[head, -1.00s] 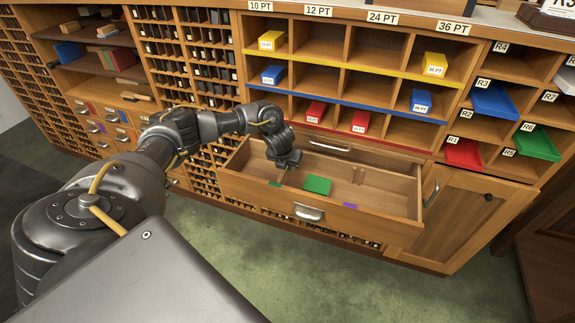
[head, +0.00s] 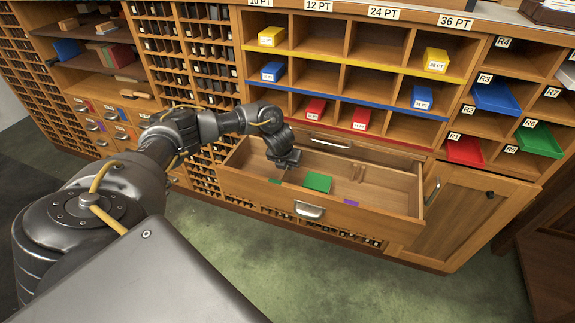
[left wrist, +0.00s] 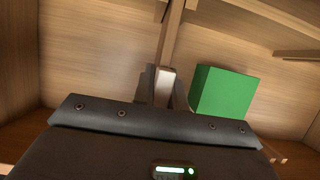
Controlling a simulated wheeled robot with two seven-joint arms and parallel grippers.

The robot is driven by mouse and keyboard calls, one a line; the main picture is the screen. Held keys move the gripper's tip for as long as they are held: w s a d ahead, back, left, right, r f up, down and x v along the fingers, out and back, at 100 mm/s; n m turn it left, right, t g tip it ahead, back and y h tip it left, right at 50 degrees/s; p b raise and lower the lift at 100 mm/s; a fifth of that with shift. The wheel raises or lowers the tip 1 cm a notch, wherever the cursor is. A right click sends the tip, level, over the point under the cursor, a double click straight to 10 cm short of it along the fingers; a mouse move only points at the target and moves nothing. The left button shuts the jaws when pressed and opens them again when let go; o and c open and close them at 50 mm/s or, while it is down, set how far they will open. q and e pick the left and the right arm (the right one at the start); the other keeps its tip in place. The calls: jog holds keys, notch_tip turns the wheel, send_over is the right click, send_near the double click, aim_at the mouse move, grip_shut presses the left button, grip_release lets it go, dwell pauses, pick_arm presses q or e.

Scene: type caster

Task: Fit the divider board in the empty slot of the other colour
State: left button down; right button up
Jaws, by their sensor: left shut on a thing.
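The drawer (head: 393,209) is pulled open below the shelves. My left gripper (left wrist: 165,86) reaches down into its left part and is shut on a thin pale wooden edge, which looks like the divider board (left wrist: 172,38). The board extends away from the jaws in the left wrist view. Its lower part is hidden by my gripper, so I cannot tell how it sits in a slot. A green mark (head: 275,182) is on the drawer front near my gripper. A purple mark (head: 351,203) is farther right. My right gripper is out of view.
A green block (head: 318,183) stands in the drawer just right of my left gripper; it also shows in the left wrist view (left wrist: 222,92). The drawer's right part is mostly clear. Shelves with coloured boxes rise behind, and a red tray (head: 465,150) juts out right.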

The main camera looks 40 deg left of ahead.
pick_arm(q)
jog(key=shift+f, duration=0.1)
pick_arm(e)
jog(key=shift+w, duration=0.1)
pick_arm(q)
jog(key=shift+f, duration=0.1)
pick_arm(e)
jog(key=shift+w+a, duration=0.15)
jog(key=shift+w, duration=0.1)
pick_arm(q)
jog(key=c, duration=1.4)
grip_release()
jog(key=shift+o, duration=0.3)
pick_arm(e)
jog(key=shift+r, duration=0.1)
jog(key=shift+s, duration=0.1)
